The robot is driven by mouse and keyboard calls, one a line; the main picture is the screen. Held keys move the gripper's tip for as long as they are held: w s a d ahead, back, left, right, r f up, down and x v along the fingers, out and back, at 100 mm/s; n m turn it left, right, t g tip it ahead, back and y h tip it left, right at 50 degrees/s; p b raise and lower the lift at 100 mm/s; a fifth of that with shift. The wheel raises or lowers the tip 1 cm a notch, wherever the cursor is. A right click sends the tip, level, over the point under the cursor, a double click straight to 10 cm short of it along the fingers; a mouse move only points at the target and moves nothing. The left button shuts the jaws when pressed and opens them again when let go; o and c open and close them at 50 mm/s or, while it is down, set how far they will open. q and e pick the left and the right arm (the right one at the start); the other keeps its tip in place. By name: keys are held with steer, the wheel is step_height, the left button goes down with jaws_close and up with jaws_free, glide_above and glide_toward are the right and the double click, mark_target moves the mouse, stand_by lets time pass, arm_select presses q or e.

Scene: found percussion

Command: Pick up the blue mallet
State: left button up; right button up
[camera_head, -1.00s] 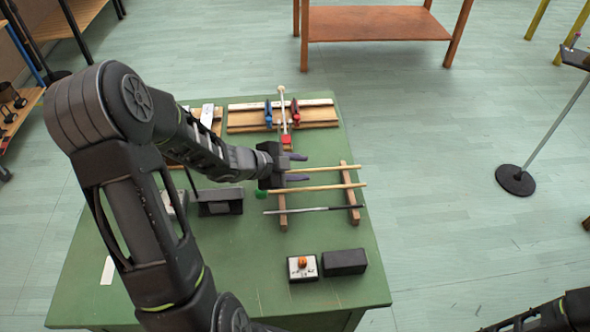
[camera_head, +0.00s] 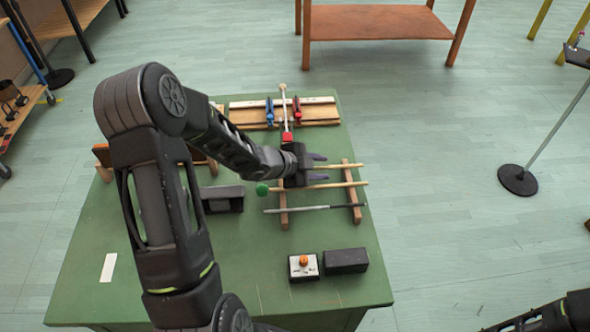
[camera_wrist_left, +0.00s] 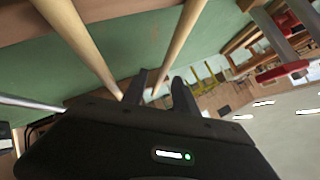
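Mallets lie across a wooden rack (camera_head: 355,203) on the green table (camera_head: 235,265). The farthest shaft (camera_head: 346,167) is pale wood, and its head is hidden behind my left gripper. No blue mallet head shows. A nearer mallet has a green head (camera_head: 262,189) and wooden shaft. A thin grey and black stick (camera_head: 310,209) lies nearest. My left gripper (camera_head: 320,167) is open at the farthest shaft, one finger on each side of it in the head view. In the left wrist view, a wooden shaft (camera_wrist_left: 180,40) runs down to between the open fingers (camera_wrist_left: 158,92).
Blue (camera_head: 269,112) and red (camera_head: 297,110) clamps sit on boards behind the rack. A white box with an orange knob (camera_head: 303,266) and a black block (camera_head: 345,261) are in front.

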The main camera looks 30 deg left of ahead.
arm_select(q)
steer(key=shift+w+d+f, duration=0.1)
steer(key=shift+w+f, duration=0.1)
stand_by(0.5)
jaws_close()
stand_by(1.2)
